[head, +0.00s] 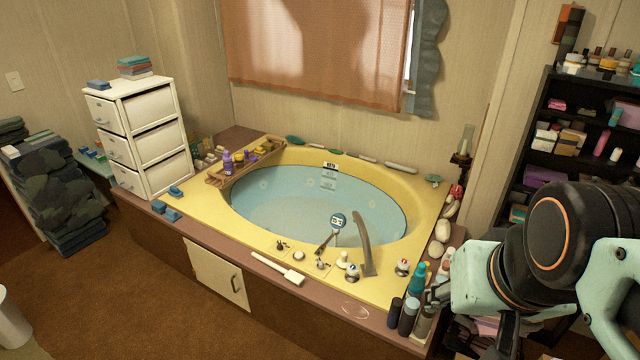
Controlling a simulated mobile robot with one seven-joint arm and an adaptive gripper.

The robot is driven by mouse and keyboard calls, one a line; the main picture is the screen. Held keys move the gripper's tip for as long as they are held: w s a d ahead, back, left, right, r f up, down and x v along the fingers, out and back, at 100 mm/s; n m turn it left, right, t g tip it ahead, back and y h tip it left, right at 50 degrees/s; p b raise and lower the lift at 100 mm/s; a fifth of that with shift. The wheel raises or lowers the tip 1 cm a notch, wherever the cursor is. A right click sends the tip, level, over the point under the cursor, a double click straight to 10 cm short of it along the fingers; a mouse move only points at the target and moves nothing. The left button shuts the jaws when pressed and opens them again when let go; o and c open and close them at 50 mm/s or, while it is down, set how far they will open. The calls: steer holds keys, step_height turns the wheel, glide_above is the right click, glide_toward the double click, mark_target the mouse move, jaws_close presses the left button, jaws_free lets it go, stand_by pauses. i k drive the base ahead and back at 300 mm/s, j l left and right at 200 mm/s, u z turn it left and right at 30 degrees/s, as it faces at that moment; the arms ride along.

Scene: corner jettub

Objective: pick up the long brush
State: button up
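A long brush (277,269), white with a pale handle, lies flat on the brown front ledge of the yellow corner tub (205,232). Its broad head points to the lower right and its handle to the upper left. My gripper (462,325) is at the lower right, below my pale green and black wrist. It is dark, partly hidden and partly cut off by the frame, so its opening does not show clearly. It is well to the right of the brush and apart from it.
Several bottles (409,315) stand on the ledge's right end, between the brush and my arm. Taps and a curved spout (363,243) rise behind the brush. A white drawer unit (145,140) stands left. Ledge space around the brush is clear.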

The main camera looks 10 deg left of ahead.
mark_target(292, 276)
steer(key=u, duration=0.9)
